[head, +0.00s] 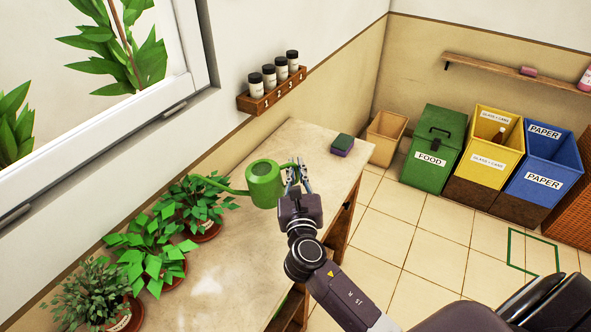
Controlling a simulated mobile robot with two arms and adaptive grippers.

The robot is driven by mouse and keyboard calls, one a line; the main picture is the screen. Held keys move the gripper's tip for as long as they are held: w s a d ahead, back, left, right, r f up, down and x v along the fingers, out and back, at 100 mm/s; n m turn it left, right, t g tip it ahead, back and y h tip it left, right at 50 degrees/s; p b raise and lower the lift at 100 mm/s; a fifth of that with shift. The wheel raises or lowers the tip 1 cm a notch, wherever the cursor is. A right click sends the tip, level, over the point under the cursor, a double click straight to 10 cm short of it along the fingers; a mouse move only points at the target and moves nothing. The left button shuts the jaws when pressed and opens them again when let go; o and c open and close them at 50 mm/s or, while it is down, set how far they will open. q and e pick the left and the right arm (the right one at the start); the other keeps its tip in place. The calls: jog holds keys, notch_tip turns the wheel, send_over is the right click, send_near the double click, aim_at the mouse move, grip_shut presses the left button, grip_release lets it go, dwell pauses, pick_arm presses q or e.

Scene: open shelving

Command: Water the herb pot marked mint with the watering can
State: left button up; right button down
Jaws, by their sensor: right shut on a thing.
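The green watering can (265,187) is held above the wooden bench top, with its spout pointing left over the leaves of the farthest herb pot. My right gripper (296,176) is shut on the can at its right side, where the handle is mostly hidden by the fingers. Three potted herbs stand in a row along the wall side: the far pot (207,234), the middle pot (172,279) and the near pot (122,320). Their labels are too small or hidden to read, so I cannot tell which is mint. No water shows. My left gripper is out of view.
A sponge (342,145) lies at the bench's far end. A wall rack (262,102) holds several dark-capped jars. Beyond the bench stand a small tan bin (385,138) and green (433,148), yellow (487,160) and blue (541,178) bins. The bench's front middle is clear.

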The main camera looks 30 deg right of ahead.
notch_tip(320, 180, up, 4)
jog(key=n+p, duration=0.2)
jog(key=p, duration=0.1)
jog(key=shift+w+d+r, duration=0.1)
jog(key=shift+d+r, duration=0.05)
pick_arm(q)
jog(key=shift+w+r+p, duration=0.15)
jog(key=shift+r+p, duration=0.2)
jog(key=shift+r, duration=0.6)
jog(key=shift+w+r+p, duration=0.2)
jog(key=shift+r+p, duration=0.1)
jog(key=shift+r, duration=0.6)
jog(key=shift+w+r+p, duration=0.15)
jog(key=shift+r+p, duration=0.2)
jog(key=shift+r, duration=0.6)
pick_arm(e)
jog(key=shift+a+r+n+t, duration=0.2)
jog(key=shift+r+n+t, duration=0.1)
jog(key=shift+r+n, duration=0.45)
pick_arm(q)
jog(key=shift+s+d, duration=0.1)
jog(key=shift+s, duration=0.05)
